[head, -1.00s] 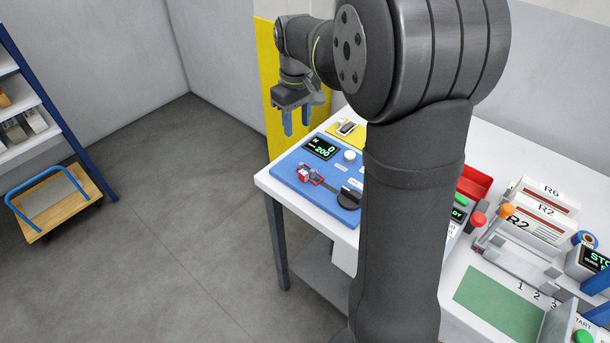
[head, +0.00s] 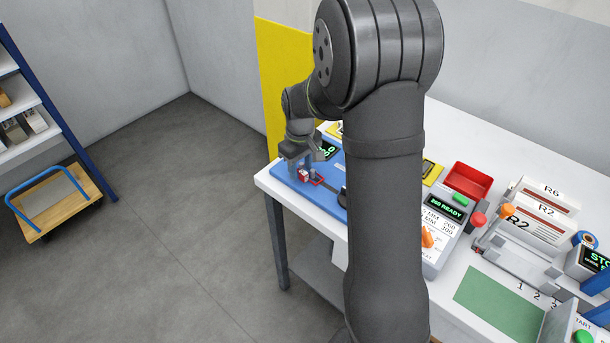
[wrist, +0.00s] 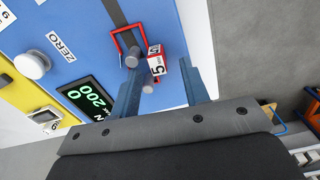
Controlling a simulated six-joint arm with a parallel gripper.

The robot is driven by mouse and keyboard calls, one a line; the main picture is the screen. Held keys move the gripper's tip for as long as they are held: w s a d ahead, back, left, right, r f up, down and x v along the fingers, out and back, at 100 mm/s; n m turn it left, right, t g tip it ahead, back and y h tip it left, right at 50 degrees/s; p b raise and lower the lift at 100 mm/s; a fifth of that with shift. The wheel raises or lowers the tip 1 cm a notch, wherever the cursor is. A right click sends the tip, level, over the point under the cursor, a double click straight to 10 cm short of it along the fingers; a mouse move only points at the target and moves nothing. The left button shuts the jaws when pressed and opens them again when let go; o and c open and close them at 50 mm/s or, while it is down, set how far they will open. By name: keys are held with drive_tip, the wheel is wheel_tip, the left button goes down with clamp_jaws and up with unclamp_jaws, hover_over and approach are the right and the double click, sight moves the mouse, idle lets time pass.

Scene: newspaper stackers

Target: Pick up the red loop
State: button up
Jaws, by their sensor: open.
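The red loop (wrist: 115,45) is a thin rectangular frame lying near a grey post on the blue board (wrist: 85,30). Beside it is a small red and white block (wrist: 157,63) marked 5. In the head view the loop (head: 317,182) shows as a small red patch by the gripper. My gripper (wrist: 163,75) is open. Its two blue fingers stand on either side of the block, with the loop just beyond the left fingertip. In the head view my gripper (head: 303,165) is low over the board's left end, and its fingertips are hard to make out.
A display (wrist: 87,97) reading 0 and 200 and a white knob (wrist: 32,65) are on the board. A red tray (head: 468,181), a grey console (head: 440,235) and a stacker with labelled bundles stand to the right. The table's front left edge is close to the gripper.

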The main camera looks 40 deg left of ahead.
drive_tip(key=shift+f, duration=0.25)
clamp_jaws()
drive_tip(key=shift+r, duration=0.1)
